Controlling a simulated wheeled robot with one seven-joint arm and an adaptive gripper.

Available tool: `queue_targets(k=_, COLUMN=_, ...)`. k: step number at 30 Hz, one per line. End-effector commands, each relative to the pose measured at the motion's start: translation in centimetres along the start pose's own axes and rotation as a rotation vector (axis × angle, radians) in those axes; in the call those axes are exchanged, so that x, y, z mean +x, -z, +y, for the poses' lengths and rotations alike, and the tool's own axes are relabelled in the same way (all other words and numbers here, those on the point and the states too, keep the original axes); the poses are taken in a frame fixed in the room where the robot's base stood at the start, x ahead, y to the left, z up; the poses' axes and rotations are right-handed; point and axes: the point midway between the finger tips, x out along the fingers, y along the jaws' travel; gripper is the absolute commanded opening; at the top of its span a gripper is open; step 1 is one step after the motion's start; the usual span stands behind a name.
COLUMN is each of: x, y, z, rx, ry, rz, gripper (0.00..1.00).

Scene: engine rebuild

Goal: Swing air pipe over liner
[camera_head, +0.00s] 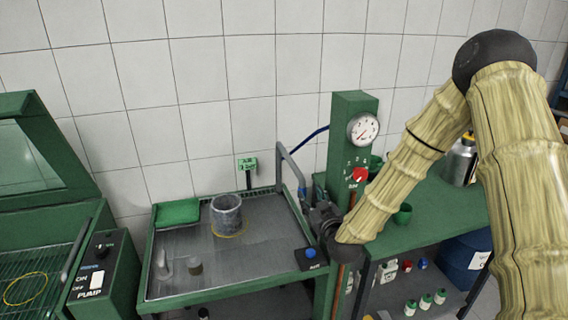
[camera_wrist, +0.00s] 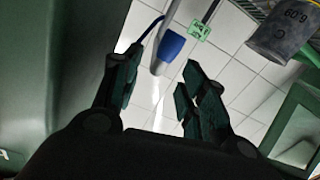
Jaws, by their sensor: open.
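The liner (camera_head: 226,212) is a grey cylinder standing upright on the tray table; it also shows in the wrist view (camera_wrist: 284,34) at the upper right, marked with digits. The air pipe (camera_head: 293,162) is a bent grey tube at the tray's right side, left of the green column. Its blue grip (camera_wrist: 171,46) shows in the wrist view, between and beyond my fingertips. My gripper (camera_head: 318,207) is open beside the pipe's lower end, and its spread fingers show in the wrist view (camera_wrist: 156,72). I cannot tell whether a finger touches the pipe.
The green column (camera_head: 346,115) with a gauge (camera_head: 363,128) and red knob stands close to my gripper. A green tray (camera_head: 177,212), small metal parts and a blue button (camera_head: 311,253) are on the table (camera_head: 215,275). A green cabinet (camera_head: 40,200) stands left.

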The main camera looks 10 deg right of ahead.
Motion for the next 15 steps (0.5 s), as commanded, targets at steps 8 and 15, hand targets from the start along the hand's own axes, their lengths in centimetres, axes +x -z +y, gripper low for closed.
queue_targets(k=8, x=1.9, y=2.1, z=0.2, rx=-0.011, ry=-0.005, rz=0.041, gripper=0.42)
queue_targets(k=15, x=5.4, y=2.3, z=0.4, rx=-0.01, ry=-0.007, rz=0.039, gripper=0.42)
